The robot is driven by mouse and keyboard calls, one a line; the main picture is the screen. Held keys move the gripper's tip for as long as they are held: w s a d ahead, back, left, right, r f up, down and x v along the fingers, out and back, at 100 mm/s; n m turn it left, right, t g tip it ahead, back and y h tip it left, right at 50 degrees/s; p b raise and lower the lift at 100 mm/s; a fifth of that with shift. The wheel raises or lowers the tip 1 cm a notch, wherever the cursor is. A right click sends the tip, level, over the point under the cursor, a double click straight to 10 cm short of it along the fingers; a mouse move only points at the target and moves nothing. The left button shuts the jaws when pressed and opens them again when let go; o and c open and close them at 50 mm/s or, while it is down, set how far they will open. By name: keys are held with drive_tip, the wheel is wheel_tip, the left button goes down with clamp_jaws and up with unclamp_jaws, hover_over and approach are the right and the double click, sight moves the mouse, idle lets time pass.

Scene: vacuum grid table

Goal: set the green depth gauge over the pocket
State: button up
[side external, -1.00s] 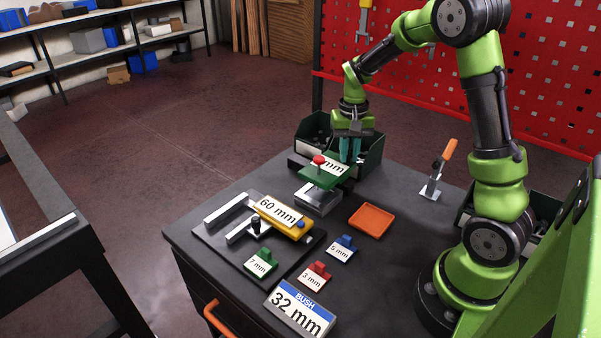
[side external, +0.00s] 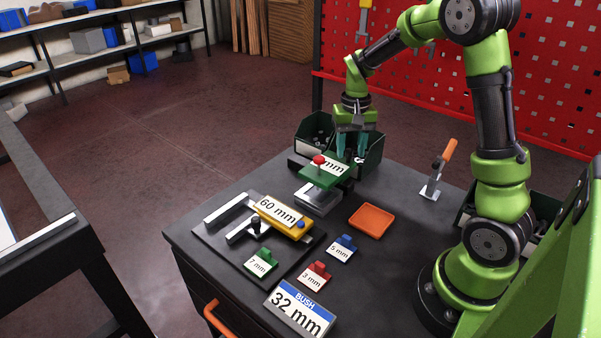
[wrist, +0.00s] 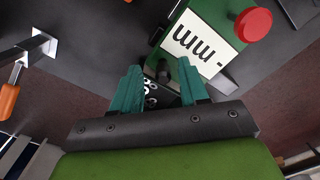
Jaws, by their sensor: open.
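The green depth gauge (side external: 316,178) has a red knob and a white label, of which "mm" is readable. It lies on a grey metal block (side external: 320,201) towards the back of the table. The pocket cannot be made out; the gauge hides the block's top. My gripper (side external: 352,150) is open, with teal fingers apart, just behind and right of the gauge's labelled end. In the wrist view my gripper (wrist: 160,88) has a dark upright peg between its fingers, not visibly clamped. The gauge's green plate (wrist: 158,36) is ahead and to the right.
Dark green bins (side external: 372,160) stand close behind my gripper. A yellow 60 mm gauge (side external: 270,222) lies on a dark fixture.

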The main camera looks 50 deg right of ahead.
wheel_tip(320, 180, up, 15)
drive_tip(key=shift+r, duration=0.2)
idle(0.3)
drive_tip(key=s+a+f+n+t+y, duration=0.1)
drive_tip(key=s+a+n+t, duration=0.1)
drive_tip(key=s+a, duration=0.4)
drive_tip(key=s+a+f+n+t+y, duration=0.1)
drive_tip(key=s+a+n+t, duration=0.2)
drive_tip(key=a, duration=1)
drive_tip(key=s+t, duration=0.2)
drive_tip(key=s, duration=0.1)
